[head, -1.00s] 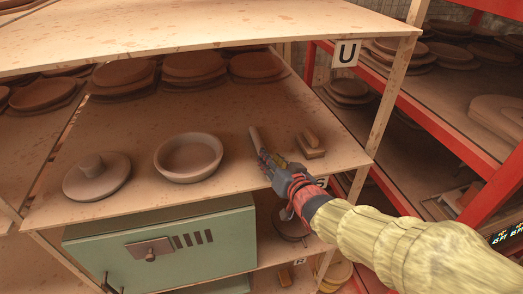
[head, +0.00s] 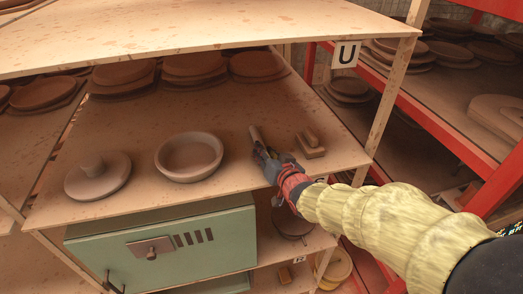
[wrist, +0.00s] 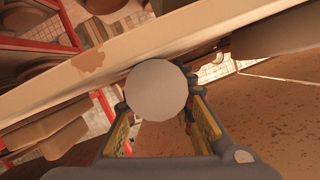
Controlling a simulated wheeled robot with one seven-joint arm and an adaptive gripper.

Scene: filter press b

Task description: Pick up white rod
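The white rod (head: 255,133) lies on the wooden shelf in the head view, between the shallow round dish and a small stepped wooden block. My gripper (head: 264,153) is at the rod's near end, low over the shelf. In the wrist view, the rod's pale round end (wrist: 156,90) faces the camera, between the two fingers of my gripper (wrist: 158,112). The fingers are spread, one on each side of the rod, and their yellow inner pads show. The fingertips are partly hidden behind the rod's end, so contact there is unclear.
On the shelf (head: 235,180) stand the dish (head: 189,157), a knobbed lid (head: 97,177) and the stepped block (head: 311,144), close right of the rod. An upper shelf board (head: 190,25) hangs above. A wooden post (head: 378,125) and red rack (head: 432,115) stand right.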

